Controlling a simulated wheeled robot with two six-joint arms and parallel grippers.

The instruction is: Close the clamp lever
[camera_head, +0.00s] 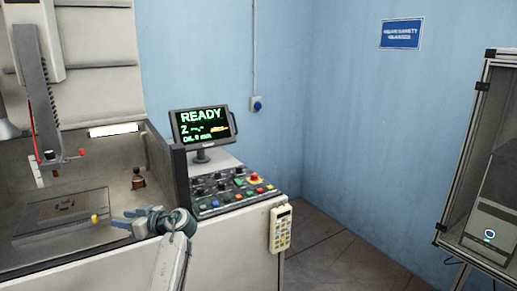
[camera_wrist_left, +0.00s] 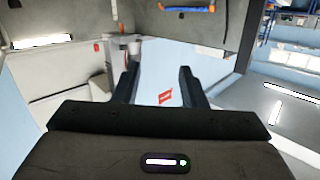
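A slim vertical machine head (camera_head: 38,85) hangs at the left of the head view. A short lever with a red tip (camera_head: 81,152) sticks out sideways near its lower end; it looks like the clamp lever, but its exact position is too small to tell. My left gripper (camera_head: 122,218) is in front of the machine, to the right of and below that lever, and apart from it. In the left wrist view the fingers of my left gripper (camera_wrist_left: 160,85) stand apart with nothing held between them. A red mark (camera_wrist_left: 165,98) shows beyond them. My right gripper is in neither view.
A work plate (camera_head: 60,228) with a yellow knob (camera_head: 95,218) lies left of my gripper. A small brown bottle-like item (camera_head: 138,178) stands behind it. The control panel (camera_head: 225,190), READY screen (camera_head: 202,125) and hand pendant (camera_head: 281,227) are to the right.

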